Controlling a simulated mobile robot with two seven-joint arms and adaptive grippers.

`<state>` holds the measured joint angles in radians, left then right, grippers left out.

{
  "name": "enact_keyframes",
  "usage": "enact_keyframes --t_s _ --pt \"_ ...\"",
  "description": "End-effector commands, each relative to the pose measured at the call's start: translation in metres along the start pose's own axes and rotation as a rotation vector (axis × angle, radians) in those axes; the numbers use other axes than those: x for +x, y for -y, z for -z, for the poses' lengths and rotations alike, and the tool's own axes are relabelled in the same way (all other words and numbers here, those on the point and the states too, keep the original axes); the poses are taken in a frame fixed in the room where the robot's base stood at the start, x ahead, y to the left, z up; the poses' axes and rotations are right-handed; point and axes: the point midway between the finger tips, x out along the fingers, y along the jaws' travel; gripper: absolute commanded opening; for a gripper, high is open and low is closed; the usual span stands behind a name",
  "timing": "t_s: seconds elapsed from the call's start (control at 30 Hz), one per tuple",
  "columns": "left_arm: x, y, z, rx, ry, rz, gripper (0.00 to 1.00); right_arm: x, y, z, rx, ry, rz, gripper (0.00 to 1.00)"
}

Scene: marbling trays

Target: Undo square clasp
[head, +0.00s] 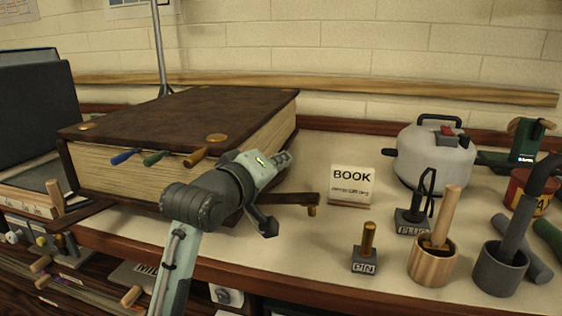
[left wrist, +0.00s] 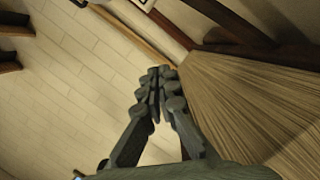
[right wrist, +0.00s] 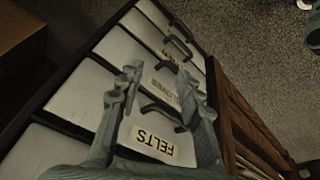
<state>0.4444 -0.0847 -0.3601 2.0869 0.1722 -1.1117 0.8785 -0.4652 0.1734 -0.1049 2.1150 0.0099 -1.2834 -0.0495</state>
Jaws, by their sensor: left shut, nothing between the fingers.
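A thick book (head: 190,105) with a brown cover lies on the bench at left; its page edges (left wrist: 245,100) fill the right of the left wrist view. Blue, green and brown pegs (head: 196,157) stick out along its front edge. A dark brown strap or bar (head: 290,199) with a small brass peg under its end reaches right from the book's lower front. I cannot tell which part is the square clasp. My left gripper (head: 285,158) is shut and empty beside the book's front right corner, partly covering it. My right gripper (right wrist: 158,75) is open and empty, above labelled drawers.
A BOOK sign (head: 351,184), a PIN block (head: 365,262), a PLUG block (head: 411,221), a wooden cup (head: 431,262), a dark cup (head: 500,272) and a grey pot (head: 435,160) stand to the right. A FELTS drawer (right wrist: 120,125) shows below my right gripper. Bench is clear around the sign.

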Motion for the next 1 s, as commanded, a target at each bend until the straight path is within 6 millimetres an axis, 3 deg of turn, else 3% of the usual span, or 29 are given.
enact_keyframes --t_s 0.03,0.1,0.3,0.53,0.87,1.0 --pt "0.0 0.0 0.0 0.0 0.0 0.0 0.0 0.002 -0.013 -0.018 0.029 0.036 -0.03 0.36" --pt "0.0 0.0 0.0 0.0 0.0 0.0 0.0 0.003 -0.027 -0.033 0.059 0.067 -0.06 0.36" --pt "0.0 -0.002 -0.001 0.018 0.001 0.007 0.0 0.021 -0.037 -0.052 0.089 0.107 -0.077 0.36" --pt "0.001 -0.001 -0.005 0.042 0.0 0.011 0.0 0.045 -0.031 -0.061 0.091 0.111 -0.06 0.36" --pt "0.001 0.0 -0.005 0.044 0.0 0.011 0.0 0.046 -0.031 -0.061 0.089 0.11 -0.059 0.36" --pt "-0.008 0.0 -0.005 0.043 -0.001 0.011 0.0 0.046 -0.031 -0.061 0.089 0.109 -0.059 0.36"
